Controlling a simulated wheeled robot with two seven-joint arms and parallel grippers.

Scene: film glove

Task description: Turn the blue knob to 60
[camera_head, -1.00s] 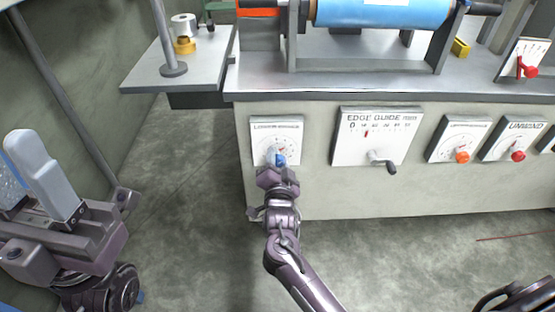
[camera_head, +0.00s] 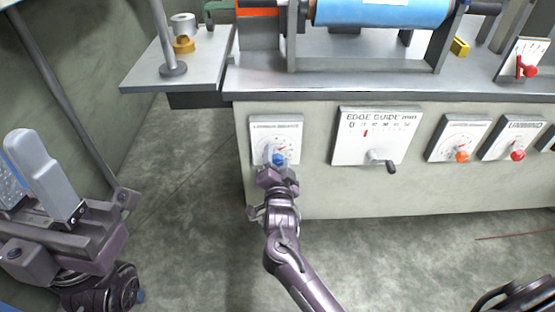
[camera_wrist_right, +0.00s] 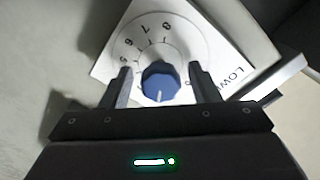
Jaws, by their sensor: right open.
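The blue knob (camera_head: 278,159) sits on a white dial panel (camera_head: 288,130) at the left of the cabinet front. In the right wrist view the blue knob (camera_wrist_right: 160,82) has a pale pointer line toward the bottom of the picture. Dial numbers 5 to 8 show on the panel (camera_wrist_right: 140,32). My right gripper (camera_wrist_right: 160,84) is open, with one finger on each side of the knob and gaps on both sides. In the head view the right gripper (camera_head: 278,172) is just in front of the knob. My left gripper (camera_head: 28,178) is far left, away from the panels.
An edge guide panel (camera_head: 377,136) with a black crank stands right of the dial. Further right are panels with an orange knob (camera_head: 462,157) and a red knob (camera_head: 518,155). The bench edge (camera_head: 380,88) runs above. The floor to the left is clear.

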